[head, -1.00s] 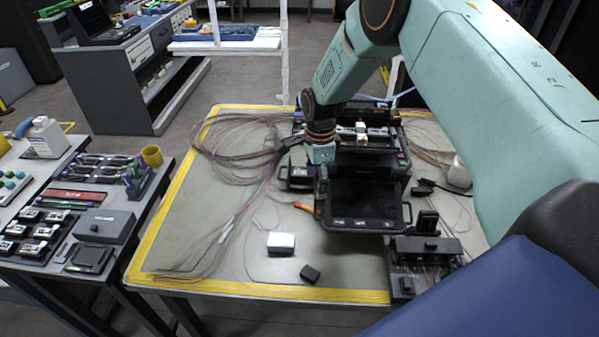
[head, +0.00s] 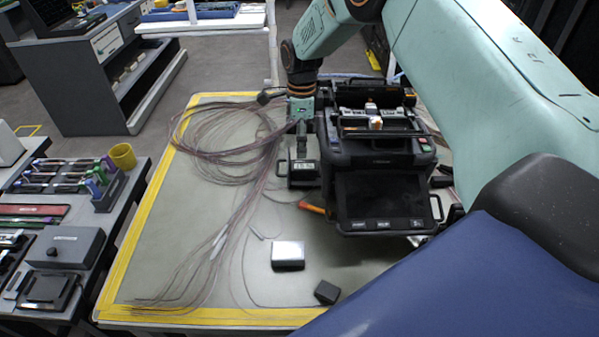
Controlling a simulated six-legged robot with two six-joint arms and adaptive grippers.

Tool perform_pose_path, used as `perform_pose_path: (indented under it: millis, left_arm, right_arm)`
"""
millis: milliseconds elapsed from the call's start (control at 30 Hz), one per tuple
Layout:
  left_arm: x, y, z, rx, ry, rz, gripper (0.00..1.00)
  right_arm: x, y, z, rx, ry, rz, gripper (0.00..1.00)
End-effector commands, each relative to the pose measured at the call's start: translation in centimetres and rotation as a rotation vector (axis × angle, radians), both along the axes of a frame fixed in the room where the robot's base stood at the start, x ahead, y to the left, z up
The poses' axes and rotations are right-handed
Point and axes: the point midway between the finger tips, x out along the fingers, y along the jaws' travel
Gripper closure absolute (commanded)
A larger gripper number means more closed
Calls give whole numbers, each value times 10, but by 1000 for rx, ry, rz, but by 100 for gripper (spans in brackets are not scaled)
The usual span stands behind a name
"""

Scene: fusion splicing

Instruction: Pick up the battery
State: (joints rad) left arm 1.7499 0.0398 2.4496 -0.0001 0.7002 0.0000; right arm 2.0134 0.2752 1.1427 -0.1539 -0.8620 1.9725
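No object is clearly marked as a battery. A silver-topped block with dark sides (head: 288,254) lies on the table's front part, and a small black block (head: 326,292) lies to its right, nearer the edge. A small dark box with a lit display (head: 303,176) stands left of the fusion splicer (head: 378,157). The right arm comes in from the upper right. My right gripper (head: 302,148) points down directly behind or above the display box; contact is unclear. Its fingers are too small and dark to read. My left gripper is out of view.
Coiled fibre cables (head: 215,140) cover the left of the yellow-edged table (head: 185,285). An orange-handled tool (head: 312,208) lies beside the splicer. A side bench at left holds a grey box (head: 66,247) and a yellow cup (head: 122,156).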

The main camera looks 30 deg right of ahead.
Motion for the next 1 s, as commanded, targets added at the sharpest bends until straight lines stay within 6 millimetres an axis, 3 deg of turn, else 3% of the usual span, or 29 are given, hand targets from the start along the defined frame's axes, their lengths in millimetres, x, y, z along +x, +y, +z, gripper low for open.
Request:
perform_pose_path:
  millis: [367, 700, 1000]
  left_arm:
    - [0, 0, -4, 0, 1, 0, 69]
    - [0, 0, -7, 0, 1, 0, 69]
    - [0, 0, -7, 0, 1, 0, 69]
  right_arm:
    - [-8, -2, -34, 0, 2, 0, 28]
    - [-8, -8, -76, 1, 1, 1, 28]
    - [-5, -8, -80, 1, -1, 1, 29]
